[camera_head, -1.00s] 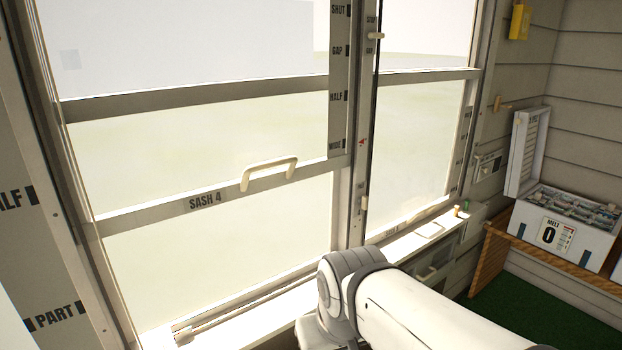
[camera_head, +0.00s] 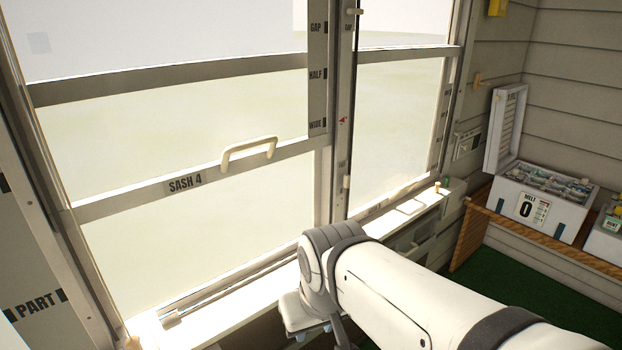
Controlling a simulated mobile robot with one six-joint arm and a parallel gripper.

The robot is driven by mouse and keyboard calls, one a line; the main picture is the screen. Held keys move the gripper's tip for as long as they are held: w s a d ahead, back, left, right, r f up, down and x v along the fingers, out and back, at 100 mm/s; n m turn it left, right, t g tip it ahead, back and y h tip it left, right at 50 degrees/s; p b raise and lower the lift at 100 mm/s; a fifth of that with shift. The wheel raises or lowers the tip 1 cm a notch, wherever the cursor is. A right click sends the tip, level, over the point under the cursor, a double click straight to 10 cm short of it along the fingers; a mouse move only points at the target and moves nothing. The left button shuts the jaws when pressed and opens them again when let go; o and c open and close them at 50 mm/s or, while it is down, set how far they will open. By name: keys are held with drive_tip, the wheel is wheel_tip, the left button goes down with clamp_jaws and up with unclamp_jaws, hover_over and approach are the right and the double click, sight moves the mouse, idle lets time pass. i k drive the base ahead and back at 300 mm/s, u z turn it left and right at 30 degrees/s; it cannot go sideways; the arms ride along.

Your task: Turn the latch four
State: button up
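The window sash labelled SASH 4 (camera_head: 185,184) fills the left and middle of the view. Its cream pull handle (camera_head: 248,152) sits on the middle rail. A marked strip (camera_head: 317,75) with GAP, HALF and WIDE runs along its right side. Small cream fittings show on the post to the right, one near the top (camera_head: 354,12) and one lower (camera_head: 346,183). I cannot tell whether either is latch four. My arm crosses the lower middle, in front of the sill. Its fingertips do not show.
The white window sill (camera_head: 235,295) runs under the sash, with a thin rod (camera_head: 215,292) along it. A white box marked MELT 0 (camera_head: 545,195) stands with its lid open on a wooden shelf (camera_head: 530,235) at right. Green floor (camera_head: 500,290) lies below.

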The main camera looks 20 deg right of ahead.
sight(345, 179)
drive_tip(key=u, duration=0.05)
drive_tip(key=k, duration=1)
drive_tip(key=z, duration=1.25)
drive_tip(key=i, duration=1.6)
drive_tip(key=u, duration=1.2)
